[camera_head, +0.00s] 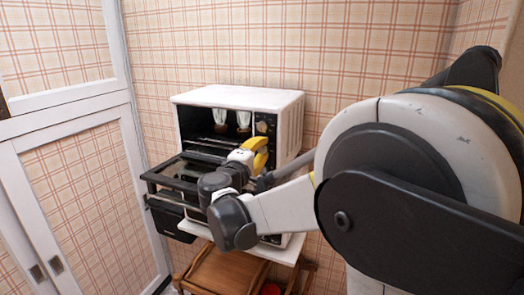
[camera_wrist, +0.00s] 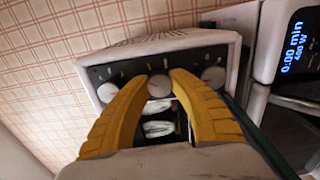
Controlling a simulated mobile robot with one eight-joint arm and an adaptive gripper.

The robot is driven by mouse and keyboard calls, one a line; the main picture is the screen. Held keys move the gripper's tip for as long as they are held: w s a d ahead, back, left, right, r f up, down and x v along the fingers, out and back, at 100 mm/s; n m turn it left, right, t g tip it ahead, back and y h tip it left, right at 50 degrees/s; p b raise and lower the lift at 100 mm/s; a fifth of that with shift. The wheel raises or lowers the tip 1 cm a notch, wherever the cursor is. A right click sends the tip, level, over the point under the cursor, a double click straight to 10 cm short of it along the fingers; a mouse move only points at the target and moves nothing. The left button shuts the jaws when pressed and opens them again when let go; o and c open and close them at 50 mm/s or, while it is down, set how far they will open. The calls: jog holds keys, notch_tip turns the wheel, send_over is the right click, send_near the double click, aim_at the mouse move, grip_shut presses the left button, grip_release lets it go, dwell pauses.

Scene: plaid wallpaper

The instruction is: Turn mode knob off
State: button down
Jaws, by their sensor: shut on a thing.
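The white oven (camera_head: 235,97) stands with its front door (camera_head: 172,172) folded open. Its dark control panel (camera_head: 264,124) is at the right of its front. In the wrist view the panel carries three grey round knobs in a row: a left knob (camera_wrist: 107,92), a middle knob (camera_wrist: 159,86) and a right knob (camera_wrist: 213,77). Their markings are too small to read, so I cannot tell which is the mode knob by label. My gripper (camera_wrist: 159,77), with yellow fingers, is shut on the middle knob, one finger on each side. In the head view my gripper (camera_head: 260,150) is at the panel.
An appliance with a lit display (camera_wrist: 292,48) reading 0:00 min and 400 W is at the right in the wrist view. A wooden stool or chair (camera_head: 225,272) stands below the oven. The open door juts out left of my gripper. Plaid wall (camera_head: 380,60) lies behind.

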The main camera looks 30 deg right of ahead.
jog(key=n, duration=0.6)
jog(key=shift+n, duration=0.3)
dwell(0.4)
jog(key=c, duration=1.1)
grip_release()
jog(key=v, duration=1.2)
